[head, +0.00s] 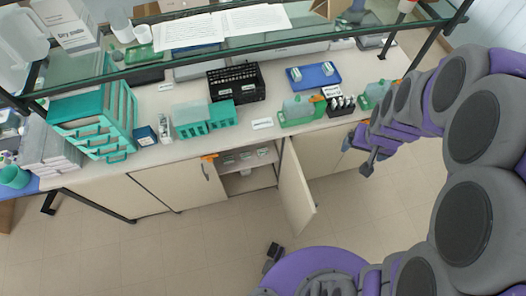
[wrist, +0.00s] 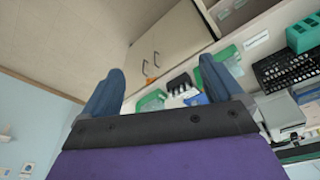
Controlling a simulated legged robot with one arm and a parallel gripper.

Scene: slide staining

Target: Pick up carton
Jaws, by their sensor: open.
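Which item is the carton I cannot tell for sure. Small pale boxes with green marks (head: 246,155) sit on the shelf of the open cabinet under the bench. A brown cardboard box (head: 326,8) is partly cut off at the top edge, and a white printed box (head: 63,22) stands at the upper left. My gripper (head: 370,161) is in front of the bench's right part, apart from all of these. In the wrist view my gripper (wrist: 160,88) has its two dark fingers spread with nothing held between them.
The cabinet door (head: 296,186) stands swung out into the floor space, between the cabinet opening and my gripper. The bench carries a black rack (head: 237,82), a blue tray (head: 314,76) and green drawers (head: 95,122). A glass shelf (head: 270,47) spans above. The floor in front is clear.

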